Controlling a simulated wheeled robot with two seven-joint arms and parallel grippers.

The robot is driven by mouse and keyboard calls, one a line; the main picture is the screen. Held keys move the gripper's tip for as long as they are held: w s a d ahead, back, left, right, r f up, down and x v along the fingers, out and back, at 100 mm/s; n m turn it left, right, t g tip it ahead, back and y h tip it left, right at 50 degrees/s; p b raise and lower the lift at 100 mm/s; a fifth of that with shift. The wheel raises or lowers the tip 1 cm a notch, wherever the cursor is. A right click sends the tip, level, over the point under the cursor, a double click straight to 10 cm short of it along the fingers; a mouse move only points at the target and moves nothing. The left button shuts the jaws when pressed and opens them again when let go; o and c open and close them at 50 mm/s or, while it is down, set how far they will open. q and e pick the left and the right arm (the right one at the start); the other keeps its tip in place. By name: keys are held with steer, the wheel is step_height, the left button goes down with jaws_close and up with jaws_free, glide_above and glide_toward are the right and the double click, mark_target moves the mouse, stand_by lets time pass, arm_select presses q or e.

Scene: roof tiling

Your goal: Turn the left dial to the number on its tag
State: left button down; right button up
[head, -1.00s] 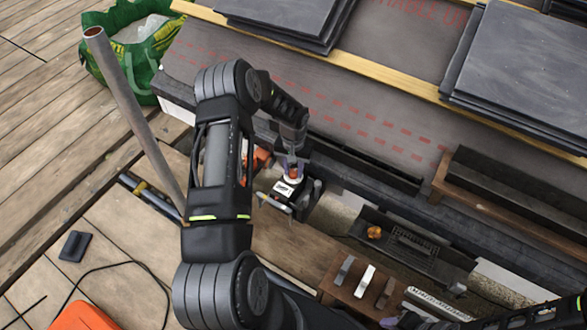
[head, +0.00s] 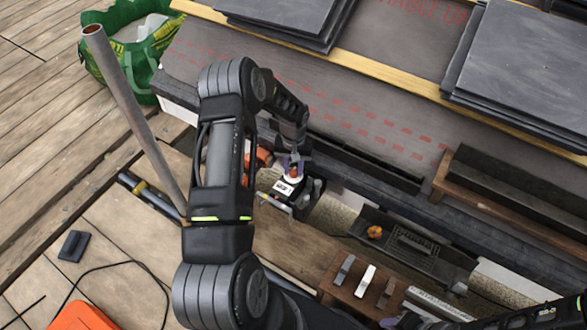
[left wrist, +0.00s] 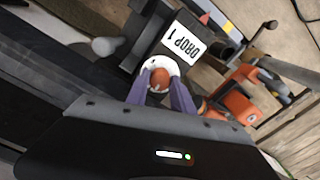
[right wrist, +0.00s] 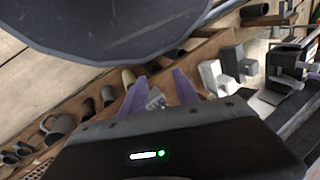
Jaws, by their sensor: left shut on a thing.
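The knob's pointer and any scale numbers are too small or hidden to read. My right gripper (right wrist: 158,85) is open, its purple fingers apart over a wooden rack, away from the dial.
A black tray with an orange knob-like thing (head: 374,232) lies right of the dial. A metal pole (head: 135,110) leans at the left. Slate stacks (head: 530,75) lie on the roof.

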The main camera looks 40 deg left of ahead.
arm_select(q)
steer(key=n+b, duration=0.1)
steer(key=n, duration=0.2)
steer(key=n+b, duration=0.1)
steer(key=n, duration=0.2)
steer(key=shift+n, duration=0.4)
steer(key=n, duration=0.3)
steer(key=shift+n, duration=2.2)
steer(key=c, duration=1.1)
jaws_free()
